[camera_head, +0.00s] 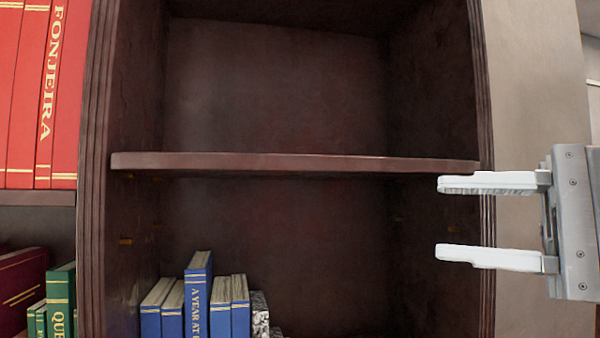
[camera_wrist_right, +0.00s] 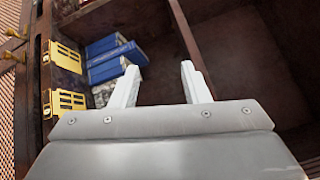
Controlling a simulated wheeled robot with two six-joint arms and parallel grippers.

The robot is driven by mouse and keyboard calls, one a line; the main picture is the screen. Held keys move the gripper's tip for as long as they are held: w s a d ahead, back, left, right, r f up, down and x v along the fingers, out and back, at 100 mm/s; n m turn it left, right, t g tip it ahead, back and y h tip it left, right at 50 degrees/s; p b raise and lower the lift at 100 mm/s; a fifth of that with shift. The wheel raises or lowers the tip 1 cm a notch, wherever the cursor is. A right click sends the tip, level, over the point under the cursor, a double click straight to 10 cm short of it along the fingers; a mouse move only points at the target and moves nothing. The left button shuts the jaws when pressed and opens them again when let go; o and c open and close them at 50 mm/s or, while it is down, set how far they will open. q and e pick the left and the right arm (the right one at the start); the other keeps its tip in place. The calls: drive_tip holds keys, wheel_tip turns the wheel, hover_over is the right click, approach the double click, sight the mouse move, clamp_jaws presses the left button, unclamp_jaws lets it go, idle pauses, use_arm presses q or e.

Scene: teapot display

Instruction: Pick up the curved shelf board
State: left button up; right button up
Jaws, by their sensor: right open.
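The shelf board (camera_head: 300,163) is a dark brown board spanning the bookcase bay in the head view. Its front edge looks slightly bowed. My right gripper (camera_head: 450,219) is at the right side of the bay, open and empty, with its white fingers pointing left. Its upper finger shows just below the board's right end; I cannot tell whether they touch. In the right wrist view the fingers (camera_wrist_right: 158,85) are apart with nothing between them, and the board's edge (camera_wrist_right: 184,45) runs beside the right-hand finger. My left gripper is not in view.
Blue books (camera_head: 198,297) stand in the compartment below the board. Red books (camera_head: 40,95) and green books (camera_head: 60,300) fill the neighbouring bay at left. The bookcase's right upright (camera_head: 485,80) is close to my right gripper. The space above the board is empty.

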sight(368, 164)
drive_tip(key=d+r+t+h, duration=0.3)
drive_tip(key=d+r+t, duration=0.1)
drive_tip(key=r+t, duration=0.1)
drive_tip(key=shift+m, duration=0.3)
drive_tip(key=p+x, duration=0.1)
drive_tip(key=x, duration=0.3)
drive_tip(key=p+x, duration=0.2)
drive_tip(key=x, duration=0.2)
drive_tip(key=p+x, duration=0.2)
drive_tip(key=x, duration=0.2)
drive_tip(key=shift+w+a+f, duration=0.15)
drive_tip(key=shift+f, duration=0.2)
drive_tip(key=shift+w+a+r+p, duration=0.25)
drive_tip(key=shift+a+p, duration=0.1)
drive_tip(key=shift+p, duration=0.45)
drive_tip(key=p+x, duration=0.2)
drive_tip(key=x, duration=0.1)
drive_tip(key=shift+s+r, duration=0.1)
drive_tip(key=shift+r, duration=0.05)
drive_tip(key=shift+w+a, duration=0.45)
drive_tip(key=shift+a, duration=0.1)
drive_tip(key=shift+d, duration=0.1)
clamp_jaws()
